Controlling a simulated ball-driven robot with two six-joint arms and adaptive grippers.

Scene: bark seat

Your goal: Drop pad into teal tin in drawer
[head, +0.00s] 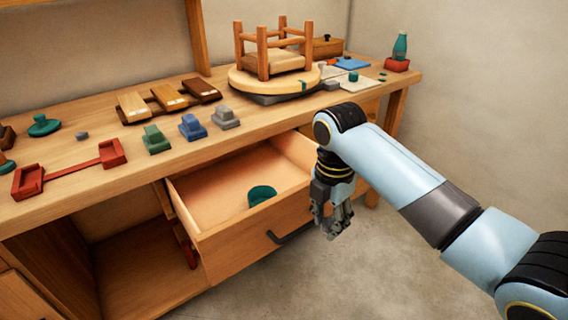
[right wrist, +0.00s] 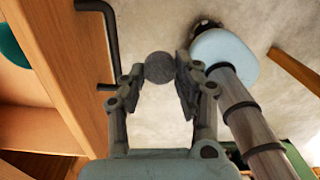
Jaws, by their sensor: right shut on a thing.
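The teal tin (head: 261,194) sits inside the open drawer (head: 222,250), near its front right corner. Part of the tin also shows at the left edge of the right wrist view (right wrist: 12,45). My right gripper (head: 334,228) is outside the drawer, to the right of its front and near the dark handle (head: 290,234). In the right wrist view its fingers (right wrist: 160,80) are shut on a round dark grey pad (right wrist: 159,66) at the tips. The pad is not clearly seen in the head view. My left gripper is out of view.
The bench top (head: 265,122) above the drawer holds a stool (head: 275,60) upon a round board, several coloured blocks, a red double-ended holder (head: 75,168) and a small grey disc (head: 82,136). Bare floor (head: 350,285) lies below my right gripper.

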